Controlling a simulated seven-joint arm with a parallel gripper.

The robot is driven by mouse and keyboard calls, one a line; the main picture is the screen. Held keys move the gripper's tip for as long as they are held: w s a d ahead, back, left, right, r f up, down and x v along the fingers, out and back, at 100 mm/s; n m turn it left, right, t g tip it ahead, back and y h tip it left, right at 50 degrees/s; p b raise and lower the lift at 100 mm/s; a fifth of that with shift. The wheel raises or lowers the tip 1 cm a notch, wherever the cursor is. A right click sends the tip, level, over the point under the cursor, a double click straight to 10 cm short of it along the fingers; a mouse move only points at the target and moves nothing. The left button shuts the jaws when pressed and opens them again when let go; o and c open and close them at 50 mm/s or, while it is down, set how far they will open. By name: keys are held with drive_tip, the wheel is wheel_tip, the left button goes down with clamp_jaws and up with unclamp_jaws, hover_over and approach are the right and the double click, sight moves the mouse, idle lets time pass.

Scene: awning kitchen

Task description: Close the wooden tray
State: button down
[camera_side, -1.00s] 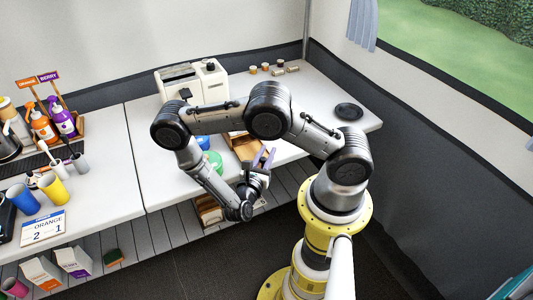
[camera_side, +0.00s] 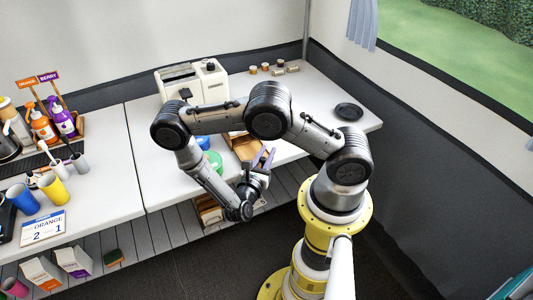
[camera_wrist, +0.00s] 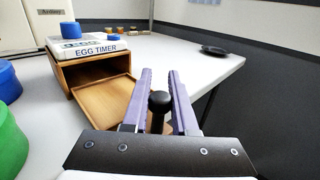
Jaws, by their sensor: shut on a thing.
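The wooden tray (camera_wrist: 104,97) is pulled out of a small wooden box (camera_wrist: 61,75) in the wrist view, and its visible floor is empty. In the side view the tray (camera_side: 246,149) is partly hidden behind my arm. A black knob (camera_wrist: 159,101) stands between the purple fingers of my gripper (camera_wrist: 161,78), at the near end of the tray. The fingers are shut on the knob; their exact contact is hard to see. In the side view my gripper (camera_side: 264,158) is at the counter's front edge.
An egg timer (camera_wrist: 88,46) lies on top of the box. Blue (camera_wrist: 8,82) and green (camera_wrist: 10,145) round containers stand to the left. A white appliance (camera_side: 190,82) is behind. A black dish (camera_side: 349,111) lies at the right; the counter between is mostly clear.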

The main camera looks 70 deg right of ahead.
sight(259, 144)
drive_tip(key=shift+w+d, duration=1.75)
drive_tip(key=shift+w, duration=0.1)
drive_tip(key=c, duration=0.7)
unclamp_jaws()
drive_tip(key=a, duration=1.4)
